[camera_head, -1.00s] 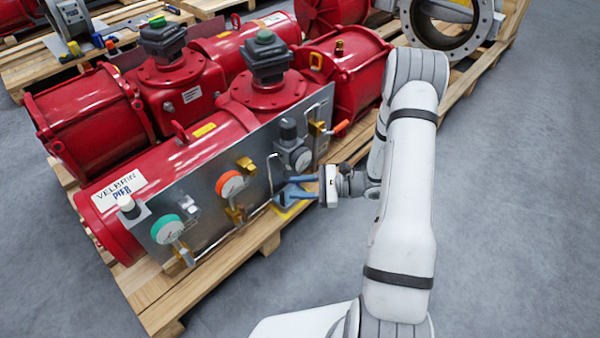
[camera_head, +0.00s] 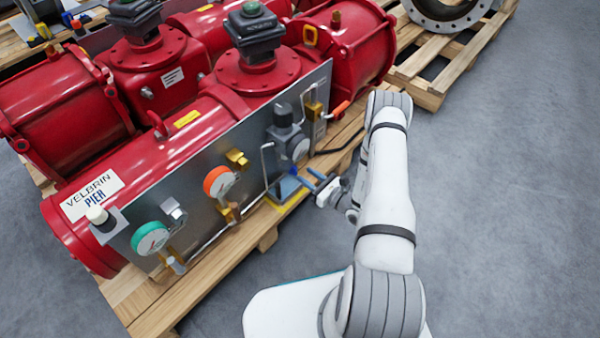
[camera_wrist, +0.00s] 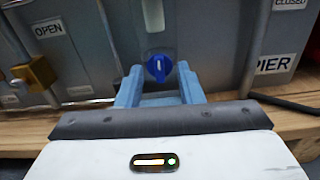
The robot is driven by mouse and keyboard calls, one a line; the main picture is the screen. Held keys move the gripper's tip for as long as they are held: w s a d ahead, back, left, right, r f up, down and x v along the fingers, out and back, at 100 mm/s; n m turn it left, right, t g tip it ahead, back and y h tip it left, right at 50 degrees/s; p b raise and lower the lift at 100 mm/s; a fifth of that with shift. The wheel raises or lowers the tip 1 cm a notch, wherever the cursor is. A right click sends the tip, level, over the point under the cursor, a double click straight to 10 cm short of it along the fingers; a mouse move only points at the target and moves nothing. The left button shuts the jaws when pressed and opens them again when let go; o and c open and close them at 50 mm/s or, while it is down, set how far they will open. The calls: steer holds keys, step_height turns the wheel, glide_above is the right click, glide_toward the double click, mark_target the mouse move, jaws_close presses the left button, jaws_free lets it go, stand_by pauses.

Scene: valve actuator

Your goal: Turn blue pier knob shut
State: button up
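The blue knob (camera_wrist: 159,68) sits low on the grey panel, at the centre of the wrist view. It has a short white mark that looks close to upright. My gripper (camera_wrist: 160,72) is open, with its two light-blue fingers on either side of the knob in the picture. I cannot tell whether they touch it; the knob seems to stand a little beyond the fingertips. In the head view, my gripper (camera_head: 312,181) is in front of the panel's lower right end, with a gap between its fingers. A small blue patch beside it seems to be the knob.
The panel (camera_head: 205,190) also carries a green gauge (camera_head: 150,238), an orange gauge (camera_head: 219,182) and brass fittings. "OPEN" (camera_wrist: 48,27) and "PIER" (camera_wrist: 276,64) labels flank the knob. Red actuators stand on a wooden pallet (camera_head: 150,298). The floor at right is clear.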

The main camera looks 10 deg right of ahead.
mark_target(297, 169)
steer(key=shift+b+x, duration=0.35)
steer(key=shift+x, duration=1.45)
jaws_close()
